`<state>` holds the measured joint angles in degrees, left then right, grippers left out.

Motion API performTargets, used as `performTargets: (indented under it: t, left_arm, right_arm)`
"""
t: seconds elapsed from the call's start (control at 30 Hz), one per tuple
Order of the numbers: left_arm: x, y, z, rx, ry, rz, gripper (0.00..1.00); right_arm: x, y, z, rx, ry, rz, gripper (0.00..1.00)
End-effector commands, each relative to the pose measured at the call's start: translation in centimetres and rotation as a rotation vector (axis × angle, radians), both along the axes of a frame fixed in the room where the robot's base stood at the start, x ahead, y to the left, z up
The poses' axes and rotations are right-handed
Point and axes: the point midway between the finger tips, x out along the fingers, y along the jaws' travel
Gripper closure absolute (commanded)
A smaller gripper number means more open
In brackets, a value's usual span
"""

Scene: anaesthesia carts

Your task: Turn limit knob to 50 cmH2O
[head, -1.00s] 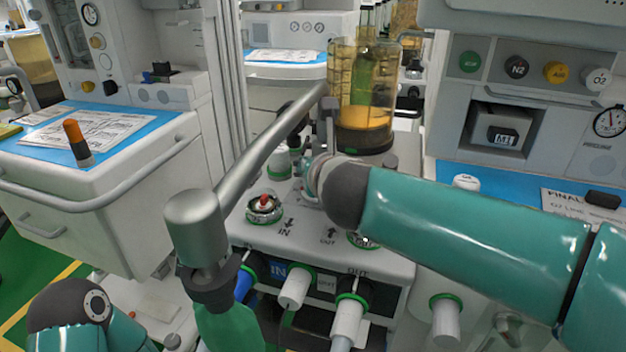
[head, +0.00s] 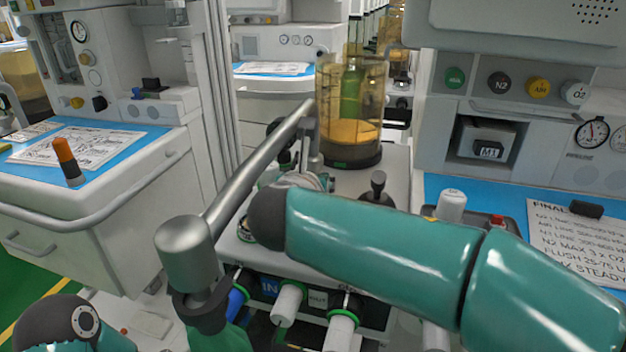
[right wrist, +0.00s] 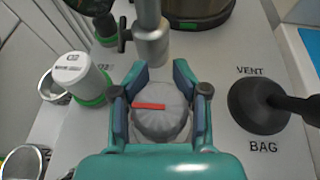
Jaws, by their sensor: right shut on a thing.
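The limit knob (right wrist: 163,120) is round, grey and ridged, with a red line on its top. In the right wrist view the line lies nearly level across the picture, with a slight tilt. My right gripper (right wrist: 160,94) is around the knob, with a finger closed against each side. No scale or number around the knob can be read. In the head view my right arm comes in from the right and hides the knob and most of the gripper. Only part of my left arm shows at the lower left; its gripper is out of view.
A black lever (right wrist: 272,102) marked VENT and BAG stands right of the knob. A metal post (right wrist: 150,35) rises behind it, and a white-capped port (right wrist: 78,75) is at left. A silver bar (head: 255,175) slants beside my arm. An amber canister (head: 350,110) stands behind.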

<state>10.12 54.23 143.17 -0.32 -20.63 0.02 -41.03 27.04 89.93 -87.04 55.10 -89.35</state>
Motion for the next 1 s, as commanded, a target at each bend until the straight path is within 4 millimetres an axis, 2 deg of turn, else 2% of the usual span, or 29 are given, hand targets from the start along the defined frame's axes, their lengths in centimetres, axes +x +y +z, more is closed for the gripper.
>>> performTargets:
  t: [0.1,0.13,0.2,0.7,0.87,1.0]
  left_arm:
    - [0.0,0.0,0.0,0.000,0.000,0.000,0.60]
    - [0.0,0.0,0.0,0.000,0.000,0.000,0.60]
    - [0.0,0.0,0.0,0.000,0.000,0.000,0.60]
    - [0.0,0.0,0.0,0.000,0.000,0.000,0.60]
    - [0.0,0.0,0.0,0.000,0.000,0.000,0.60]
    - [0.0,0.0,0.0,0.000,0.000,0.000,0.60]
  right_arm:
    - [-0.3,0.3,-0.4,-0.002,0.011,0.004,0.95]
    - [-0.3,0.3,-0.4,-0.002,0.010,0.004,0.55]
    - [-0.2,0.2,-0.3,-0.002,0.009,0.005,0.43]
    - [-0.3,0.2,0.0,0.000,0.003,0.004,0.43]
    - [-1.6,0.5,0.6,-0.001,0.002,0.005,0.43]
    - [-3.5,0.8,1.3,0.000,0.002,0.005,0.43]
